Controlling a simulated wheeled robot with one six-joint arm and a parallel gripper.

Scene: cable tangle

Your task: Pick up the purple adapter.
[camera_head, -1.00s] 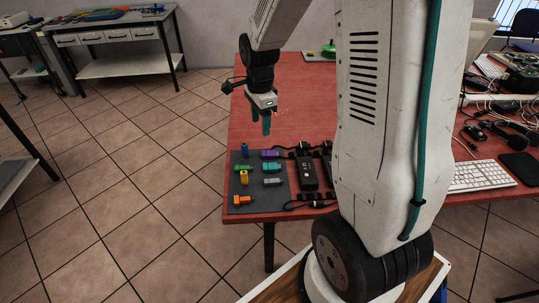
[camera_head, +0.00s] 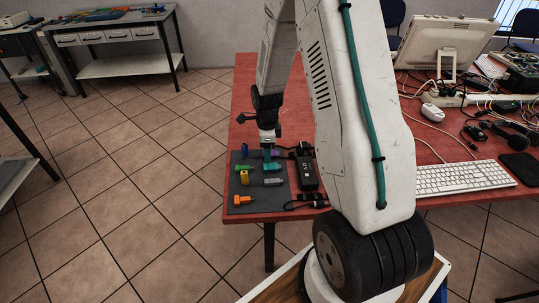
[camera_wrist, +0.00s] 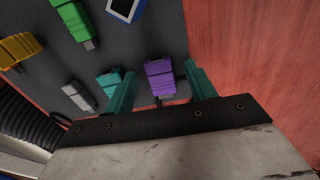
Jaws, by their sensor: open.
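The purple adapter (camera_wrist: 159,76) lies on the dark mat (camera_wrist: 215,8) near its edge, in the wrist view. My gripper (camera_wrist: 160,84) is open, with one teal finger on each side of the purple adapter. I cannot tell whether either finger touches it. In the head view my gripper (camera_head: 268,145) is low over the mat (camera_head: 238,200), and a sliver of the purple adapter (camera_head: 275,153) shows beside the fingers.
A teal adapter (camera_wrist: 107,79) lies just beside the left finger. Green (camera_wrist: 73,22), yellow (camera_wrist: 18,48), grey (camera_wrist: 77,96) and blue (camera_wrist: 124,8) adapters lie around. An orange one (camera_head: 243,199) is at the mat's front. A black power strip (camera_head: 307,172) stands to the right.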

